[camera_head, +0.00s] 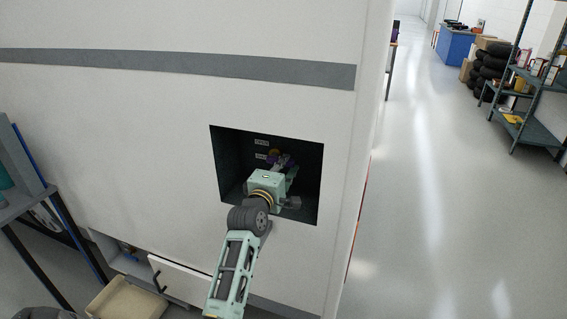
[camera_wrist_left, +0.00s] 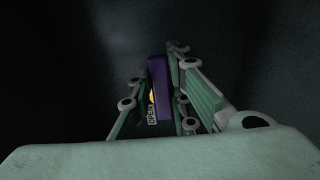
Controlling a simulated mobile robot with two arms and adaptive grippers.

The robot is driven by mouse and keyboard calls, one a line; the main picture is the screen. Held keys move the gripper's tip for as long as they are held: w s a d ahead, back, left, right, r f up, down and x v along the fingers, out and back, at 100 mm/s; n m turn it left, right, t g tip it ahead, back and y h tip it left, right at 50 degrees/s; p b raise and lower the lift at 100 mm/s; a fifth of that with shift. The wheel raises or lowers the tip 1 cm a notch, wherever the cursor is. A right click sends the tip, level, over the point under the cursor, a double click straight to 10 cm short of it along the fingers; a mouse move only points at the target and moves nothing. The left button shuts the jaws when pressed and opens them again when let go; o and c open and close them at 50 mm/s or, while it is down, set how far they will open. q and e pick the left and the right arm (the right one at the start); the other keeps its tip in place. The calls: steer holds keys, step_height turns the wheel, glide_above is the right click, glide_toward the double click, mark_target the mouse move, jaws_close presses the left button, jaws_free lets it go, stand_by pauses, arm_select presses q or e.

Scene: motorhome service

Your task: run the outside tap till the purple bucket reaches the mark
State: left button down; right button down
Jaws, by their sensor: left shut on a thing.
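My left gripper (camera_head: 282,163) reaches into a dark square recess (camera_head: 222,150) in the white vehicle wall. In the left wrist view my left gripper (camera_wrist_left: 163,88) is shut on a narrow purple bar (camera_wrist_left: 158,76), which looks like the tap's handle. A yellow spot and a small label reading "OPEN" (camera_wrist_left: 152,114) show beside the bar. In the head view a bit of purple (camera_head: 291,160) shows at the fingers, and two small labels (camera_head: 261,142) sit on the recess's back. The spout and water cannot be made out. No purple bucket or mark can be made out. My right gripper is out of view.
A beige tub (camera_head: 128,299) and a white drawer front (camera_head: 182,282) are low at the left, near a dark-legged table (camera_head: 22,205). Open grey floor (camera_head: 440,200) lies right of the vehicle. Shelving (camera_head: 540,130) and stacked tyres (camera_head: 491,65) stand beyond it.

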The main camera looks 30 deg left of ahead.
arm_select(q)
steer(key=shift+f+m, duration=0.15)
steer(key=shift+m, duration=0.15)
steer(key=c, duration=1.6)
jaws_free()
steer(key=shift+c, duration=0.2)
steer(key=v, duration=1.2)
steer(key=shift+d, duration=0.1)
